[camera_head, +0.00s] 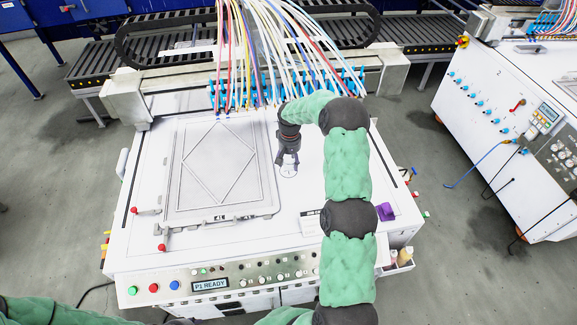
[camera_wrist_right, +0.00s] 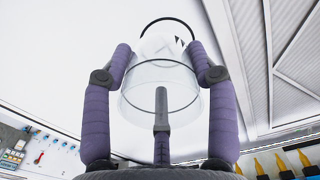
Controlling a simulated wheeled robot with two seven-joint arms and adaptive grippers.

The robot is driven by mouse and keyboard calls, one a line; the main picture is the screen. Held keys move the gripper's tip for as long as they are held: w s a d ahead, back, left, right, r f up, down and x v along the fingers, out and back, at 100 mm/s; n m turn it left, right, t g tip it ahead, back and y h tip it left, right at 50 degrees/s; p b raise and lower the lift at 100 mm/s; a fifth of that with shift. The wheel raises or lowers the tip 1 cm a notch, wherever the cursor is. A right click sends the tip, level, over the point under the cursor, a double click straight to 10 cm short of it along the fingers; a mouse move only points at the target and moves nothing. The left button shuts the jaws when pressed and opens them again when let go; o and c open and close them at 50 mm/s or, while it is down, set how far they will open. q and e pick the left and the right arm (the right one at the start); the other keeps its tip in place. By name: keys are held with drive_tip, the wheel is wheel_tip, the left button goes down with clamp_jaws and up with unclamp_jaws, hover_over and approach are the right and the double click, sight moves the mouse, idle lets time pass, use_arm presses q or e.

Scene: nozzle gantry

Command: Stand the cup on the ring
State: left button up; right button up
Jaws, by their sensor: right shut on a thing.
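The clear cup (camera_wrist_right: 160,92) is between the fingers of my right gripper (camera_wrist_right: 160,62) in the right wrist view. The fingers are shut on its sides. The ring (camera_wrist_right: 168,20) is a thin dark circle on the white surface, seen just past the cup. Part of it shows through or behind the cup. In the head view my right gripper (camera_head: 287,158) points down over the white machine top, right at the ring (camera_head: 289,171). The cup is hard to make out there, and I cannot tell whether it touches the surface. My left gripper is not in view.
A framed panel with a diamond outline (camera_head: 222,170) lies left of the ring. Hoses (camera_head: 275,50) and a blue nozzle row (camera_head: 290,88) stand behind. A purple thing (camera_head: 385,212) sits at the right edge. White surface is clear around the ring.

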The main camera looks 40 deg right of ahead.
sight(289, 166)
drive_tip(key=shift+w+d+f, duration=0.2)
drive_tip(key=shift+w+f, duration=0.4)
drive_tip(key=shift+f, duration=0.2)
drive_tip(key=shift+w+d+f, duration=0.1)
drive_tip(key=shift+f, duration=1.5)
drive_tip(key=o, duration=0.9)
drive_tip(key=shift+f+b, duration=0.15)
drive_tip(key=shift+b, duration=0.15)
drive_tip(key=shift+o, duration=0.2)
wheel_tip(289, 166, up, 12)
drive_tip(key=p, duration=0.1)
drive_tip(key=shift+r, duration=0.2)
